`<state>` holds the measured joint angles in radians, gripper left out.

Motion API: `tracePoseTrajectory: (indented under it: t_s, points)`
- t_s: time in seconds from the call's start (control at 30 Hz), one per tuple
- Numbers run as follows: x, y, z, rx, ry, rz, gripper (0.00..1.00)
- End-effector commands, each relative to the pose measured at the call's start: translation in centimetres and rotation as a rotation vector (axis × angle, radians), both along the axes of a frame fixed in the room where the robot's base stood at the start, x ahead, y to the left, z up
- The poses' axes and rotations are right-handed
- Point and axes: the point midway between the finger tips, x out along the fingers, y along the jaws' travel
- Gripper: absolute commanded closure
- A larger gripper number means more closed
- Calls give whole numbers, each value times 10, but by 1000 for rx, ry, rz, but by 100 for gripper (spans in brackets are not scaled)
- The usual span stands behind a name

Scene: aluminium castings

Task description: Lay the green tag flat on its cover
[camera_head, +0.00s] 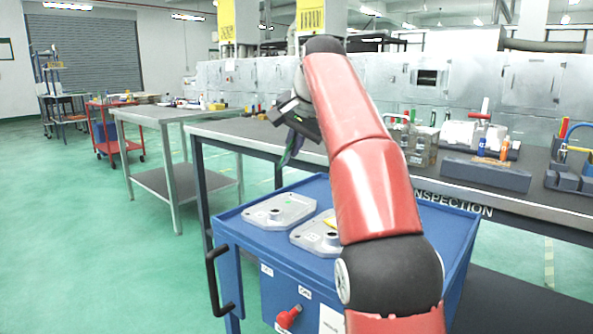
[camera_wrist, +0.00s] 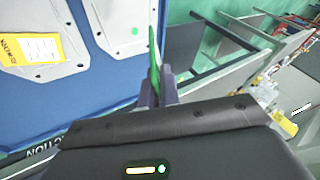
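My gripper (camera_head: 291,143) is raised above the back left of the blue cart. In the wrist view my gripper (camera_wrist: 159,75) is shut on the green tag (camera_wrist: 153,48), a thin strip seen nearly edge-on, so its face is hidden. The cover with a green dot (camera_wrist: 116,18) lies grey and flat on the cart, below the tag and apart from it. It seems to be the left cover (camera_head: 270,211) in the head view. The other cover (camera_head: 305,238) lies beside it and bears a yellow tag (camera_wrist: 33,46).
The blue cart (camera_head: 242,238) has a raised rim and stands against the inspection bench (camera_head: 235,130). The bench holds grey fixtures (camera_head: 486,174) and tools at the right.

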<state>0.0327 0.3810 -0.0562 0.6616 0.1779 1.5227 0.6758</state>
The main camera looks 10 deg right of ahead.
Motion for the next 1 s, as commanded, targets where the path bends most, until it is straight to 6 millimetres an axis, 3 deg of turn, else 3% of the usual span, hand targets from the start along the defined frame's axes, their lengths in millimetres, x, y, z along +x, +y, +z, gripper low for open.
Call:
tracePoseTrajectory:
  t_s: [0.2,0.4,0.73,1.0]
  points:
    - [12,-4,-33,180,-150,-179,100]
    - [18,-9,-48,275,-264,-295,100]
    - [21,-11,-59,295,-293,-323,100]
    - [21,-11,-82,294,-293,-321,100]
